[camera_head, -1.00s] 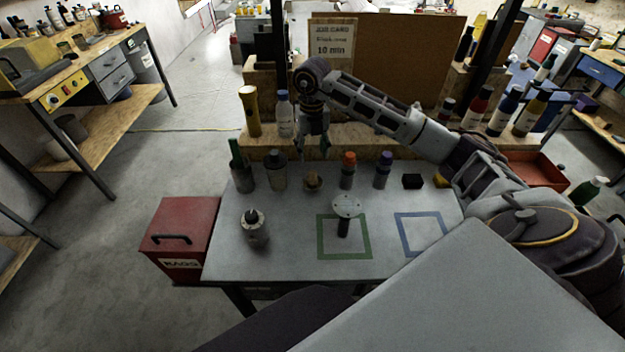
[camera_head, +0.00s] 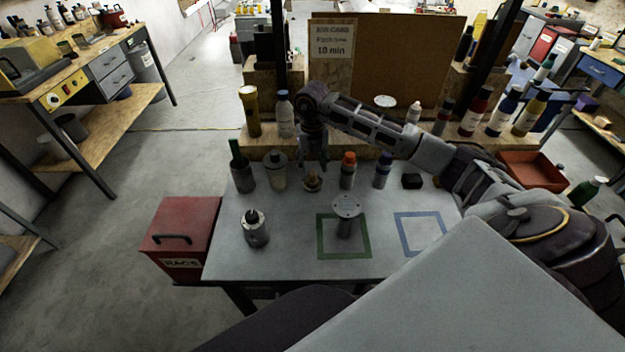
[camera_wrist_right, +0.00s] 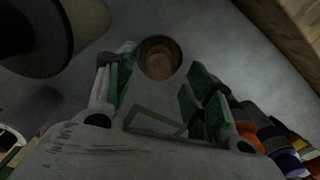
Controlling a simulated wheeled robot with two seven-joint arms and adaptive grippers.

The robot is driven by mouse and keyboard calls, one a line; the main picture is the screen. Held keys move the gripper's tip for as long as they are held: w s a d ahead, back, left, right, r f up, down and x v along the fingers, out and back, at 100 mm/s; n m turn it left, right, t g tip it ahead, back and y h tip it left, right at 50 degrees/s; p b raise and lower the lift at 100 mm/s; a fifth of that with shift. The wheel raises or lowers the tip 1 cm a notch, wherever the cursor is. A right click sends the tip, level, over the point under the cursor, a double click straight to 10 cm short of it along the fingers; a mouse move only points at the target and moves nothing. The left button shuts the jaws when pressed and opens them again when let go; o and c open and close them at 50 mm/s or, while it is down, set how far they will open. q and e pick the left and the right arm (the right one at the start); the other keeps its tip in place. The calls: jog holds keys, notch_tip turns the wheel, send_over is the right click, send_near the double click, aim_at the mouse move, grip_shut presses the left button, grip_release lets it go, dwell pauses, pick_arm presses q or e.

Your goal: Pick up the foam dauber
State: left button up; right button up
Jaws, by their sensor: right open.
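In the right wrist view the dauber shows as a brown round top with a dark rim (camera_wrist_right: 160,58). It lies between and slightly beyond the green-padded fingertips of the open right gripper (camera_wrist_right: 160,72), with nothing held. My left gripper is in neither view.
A purple-capped bottle (camera_head: 382,172) and a black block (camera_head: 411,181) continue the row. A disc-topped stand (camera_head: 347,208) is in the green square (camera_head: 366,252). The blue square (camera_head: 441,220) is empty.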

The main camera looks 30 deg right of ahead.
aim_at(313, 172)
jog(key=shift+s+f, duration=0.15)
jog(key=shift+f, duration=0.5)
notch_tip(313, 172, down, 3)
jog(key=shift+r+p, duration=0.2)
jog(key=shift+p, duration=0.2)
jog(key=shift+f, duration=0.45)
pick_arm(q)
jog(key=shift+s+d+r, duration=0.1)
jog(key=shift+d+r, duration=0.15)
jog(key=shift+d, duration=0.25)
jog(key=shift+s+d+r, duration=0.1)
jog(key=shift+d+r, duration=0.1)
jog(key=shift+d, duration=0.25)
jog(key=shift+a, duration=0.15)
